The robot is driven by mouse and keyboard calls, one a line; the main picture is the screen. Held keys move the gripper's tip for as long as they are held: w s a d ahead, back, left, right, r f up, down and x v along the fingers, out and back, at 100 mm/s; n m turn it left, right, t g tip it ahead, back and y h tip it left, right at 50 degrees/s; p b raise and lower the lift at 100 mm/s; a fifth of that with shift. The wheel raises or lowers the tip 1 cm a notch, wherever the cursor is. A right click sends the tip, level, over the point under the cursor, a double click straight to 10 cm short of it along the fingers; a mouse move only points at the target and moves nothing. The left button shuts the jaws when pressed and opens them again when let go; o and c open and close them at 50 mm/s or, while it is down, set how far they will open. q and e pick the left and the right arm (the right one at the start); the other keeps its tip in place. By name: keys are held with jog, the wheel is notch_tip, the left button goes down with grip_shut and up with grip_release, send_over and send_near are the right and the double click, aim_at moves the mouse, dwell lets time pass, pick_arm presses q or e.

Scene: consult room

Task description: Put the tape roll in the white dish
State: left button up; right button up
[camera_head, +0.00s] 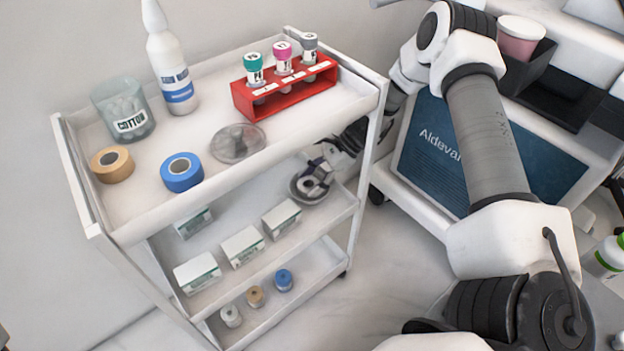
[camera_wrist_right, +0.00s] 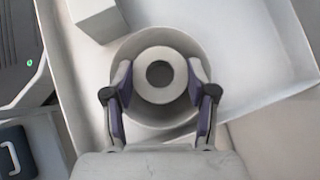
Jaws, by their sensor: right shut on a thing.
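The white tape roll (camera_wrist_right: 160,96) sits between the fingertips of my right gripper (camera_wrist_right: 160,76), which is shut on it. In the right wrist view the roll lies flat, hole facing the camera, within the outline of the round white dish (camera_wrist_right: 160,117). In the head view the dish (camera_head: 298,194) looks greyish and stands at the right end of the cart's middle shelf. My right gripper (camera_head: 318,172) reaches in under the top shelf, with the roll at the dish. I cannot tell whether the roll touches the dish's bottom. My left gripper is not in view.
The cart's top shelf (camera_head: 205,135) overhangs the dish and carries a red tube rack (camera_head: 285,88), a blue tape roll (camera_head: 182,173) and a tan one (camera_head: 112,165). Several white boxes (camera_head: 243,246) stand left of the dish. A cart post (camera_head: 368,150) stands close to my right arm.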

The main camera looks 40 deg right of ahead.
jog(key=o, duration=1)
notch_tip(320, 180, up, 7)
jog(key=p, duration=0.6)
